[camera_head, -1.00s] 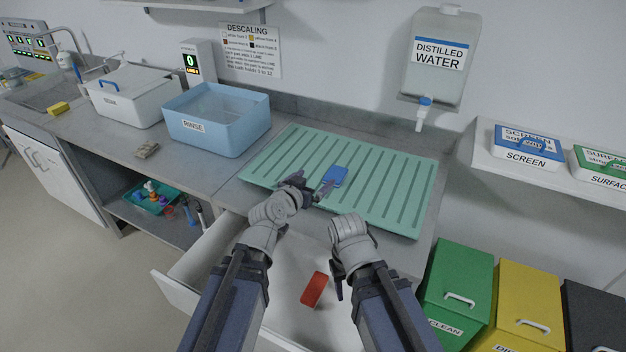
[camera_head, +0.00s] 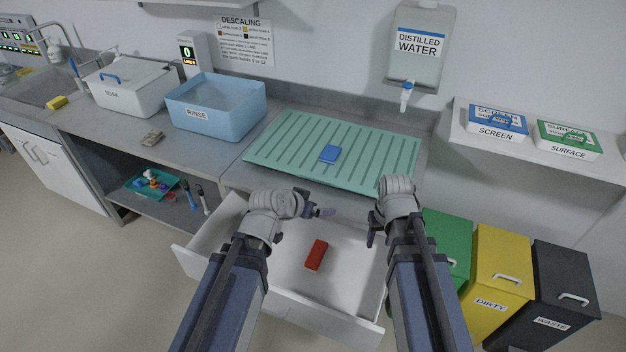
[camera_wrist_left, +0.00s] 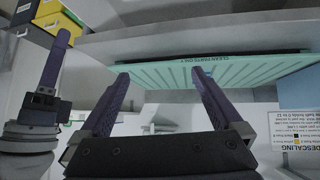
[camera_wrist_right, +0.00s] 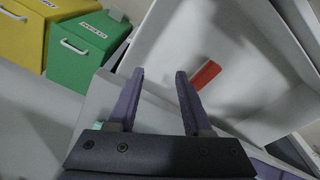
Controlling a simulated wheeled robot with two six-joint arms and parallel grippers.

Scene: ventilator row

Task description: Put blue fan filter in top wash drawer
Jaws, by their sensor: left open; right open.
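The blue fan filter (camera_head: 330,154) lies flat on the green ribbed drain mat (camera_head: 268,156) in the head view. The white drawer (camera_head: 340,283) below the counter stands pulled open, with a red block (camera_head: 316,255) lying inside it. My left gripper (camera_head: 325,212) is open and empty over the drawer's back part, in front of the mat; its fingers show in the left wrist view (camera_wrist_left: 162,85). My right gripper (camera_wrist_right: 160,80) is open and empty near the drawer's right side, and its fingertips are mostly hidden by the arm in the head view.
A blue rinse tub (camera_head: 237,122) and a white soak tub (camera_head: 122,98) stand on the counter to the left. Green (camera_head: 452,242), yellow (camera_head: 492,262) and black bins (camera_head: 555,290) stand at the right. Screen (camera_head: 492,124) and surface boxes (camera_head: 570,142) sit on a shelf.

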